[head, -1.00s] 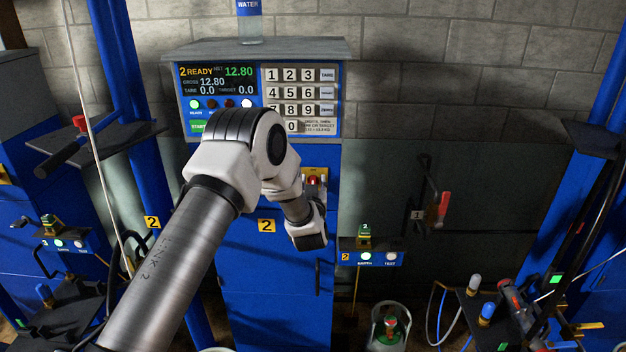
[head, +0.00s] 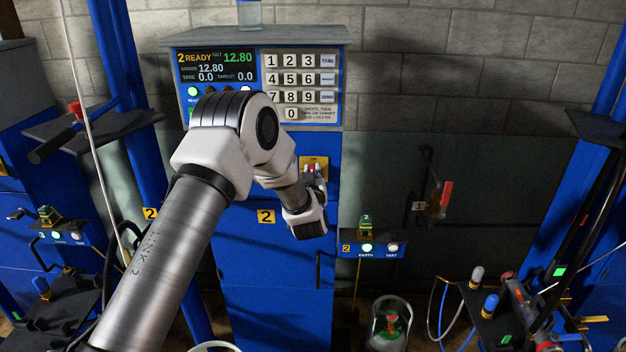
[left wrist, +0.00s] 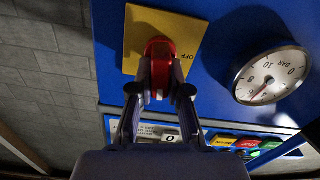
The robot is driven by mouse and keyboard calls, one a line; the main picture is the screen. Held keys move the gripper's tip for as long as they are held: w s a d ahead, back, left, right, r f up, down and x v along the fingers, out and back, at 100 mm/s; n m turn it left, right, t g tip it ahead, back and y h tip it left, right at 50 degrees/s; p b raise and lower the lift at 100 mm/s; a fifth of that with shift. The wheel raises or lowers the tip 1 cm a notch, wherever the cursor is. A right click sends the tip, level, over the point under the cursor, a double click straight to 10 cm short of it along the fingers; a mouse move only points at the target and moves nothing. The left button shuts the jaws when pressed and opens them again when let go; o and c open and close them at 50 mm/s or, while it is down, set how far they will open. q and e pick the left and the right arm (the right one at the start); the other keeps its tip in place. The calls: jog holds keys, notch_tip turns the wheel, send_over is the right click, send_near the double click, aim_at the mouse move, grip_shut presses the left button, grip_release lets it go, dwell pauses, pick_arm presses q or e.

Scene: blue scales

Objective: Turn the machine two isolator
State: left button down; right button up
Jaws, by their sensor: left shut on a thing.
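The machine two isolator is a red knob (left wrist: 160,50) on a yellow plate (left wrist: 195,32), which reads OFF at its right edge in the left wrist view. In the head view the yellow plate (head: 309,161) sits on the blue cabinet front below the keypad. My left gripper (left wrist: 160,88) has a finger on each side of the red knob and is shut on it. In the head view my left gripper (head: 314,176) reaches up to the plate and covers most of the knob. My right gripper is not in view.
A pressure gauge (left wrist: 272,76) is beside the yellow plate. The machine's display (head: 217,68) reads 2 READY, with a keypad (head: 300,82) to its right. A small panel (head: 373,250) with EARTH and TEST lights stands right of the cabinet, above a gas cylinder (head: 388,322).

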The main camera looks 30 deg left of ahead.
pick_arm(q)
jog(key=shift+s+a+f+n+b, duration=0.15)
jog(key=shift+f+n+b, duration=0.1)
jog(key=shift+n+b, duration=3.05)
jog(key=shift+s+a+f+n+b, duration=0.2)
jog(key=shift+n+b, duration=1.9)
jog(key=shift+b, duration=2.35)
jog(key=shift+w+a+f+n+b, duration=0.1)
jog(key=shift+f+n+b, duration=0.2)
jog(key=shift+n+b, duration=3)
jog(key=shift+m+b, duration=0.55)
jog(key=shift+m, duration=0.05)
jog(key=c, duration=1.1)
grip_release()
jog(key=v, duration=1.2)
